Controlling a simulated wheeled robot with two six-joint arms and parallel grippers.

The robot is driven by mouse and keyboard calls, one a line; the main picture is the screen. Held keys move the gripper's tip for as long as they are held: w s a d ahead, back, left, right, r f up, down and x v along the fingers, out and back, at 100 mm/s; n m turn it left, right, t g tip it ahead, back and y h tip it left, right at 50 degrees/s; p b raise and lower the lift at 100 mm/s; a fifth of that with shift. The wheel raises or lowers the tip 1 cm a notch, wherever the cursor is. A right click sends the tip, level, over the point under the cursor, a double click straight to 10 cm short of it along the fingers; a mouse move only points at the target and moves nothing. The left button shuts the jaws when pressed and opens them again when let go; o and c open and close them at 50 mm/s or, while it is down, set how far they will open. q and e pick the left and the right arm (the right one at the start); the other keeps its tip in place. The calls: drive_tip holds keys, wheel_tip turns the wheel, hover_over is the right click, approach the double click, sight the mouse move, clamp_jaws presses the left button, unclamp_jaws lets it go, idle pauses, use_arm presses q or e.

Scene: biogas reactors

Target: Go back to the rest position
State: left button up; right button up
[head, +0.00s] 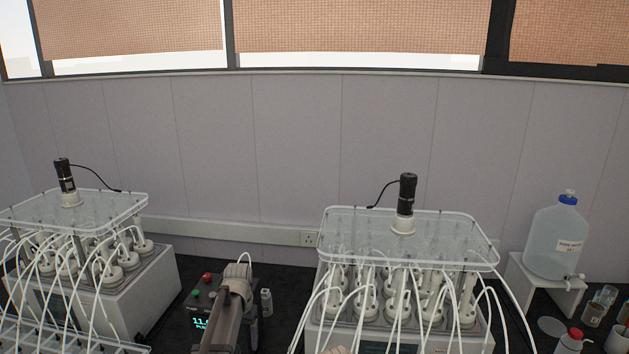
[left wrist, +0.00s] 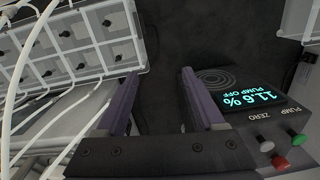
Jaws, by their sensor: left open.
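My left gripper (head: 236,292) is low in the middle of the head view, between the two reactor units. In the left wrist view its two purple-lined fingers (left wrist: 164,90) stand apart with only dark bench between them, so it is open and empty. The pump box with a lit display (left wrist: 248,100) reading 11.6 % PUMP OFF is right beside the right finger in that view. The same box shows left of the gripper in the head view (head: 203,318), partly hidden by my arm.
Reactor units with white tubes stand at left (head: 125,295) and right (head: 410,255). A white tube rack (left wrist: 75,50) is close to the left finger in the wrist view. A water jug (head: 556,240) stands far right.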

use_arm(q)
drive_tip(key=s+d+f+b, duration=0.4)
drive_tip(key=s, duration=0.4)
drive_tip(key=s+d+f+b, duration=0.4)
drive_tip(key=s+d+f, duration=0.1)
drive_tip(key=s, duration=0.4)
drive_tip(key=s+d+f+m+b, duration=0.1)
drive_tip(key=s+d+f+b, duration=0.3)
drive_tip(key=s, duration=0.5)
drive_tip(key=shift+s+d+f+y, duration=0.15)
drive_tip(key=shift+d+f+y, duration=0.25)
drive_tip(key=shift+d+f, duration=0.2)
use_arm(e)
wheel_tip(320, 180, down, 14)
drive_tip(key=shift+f, duration=0.1)
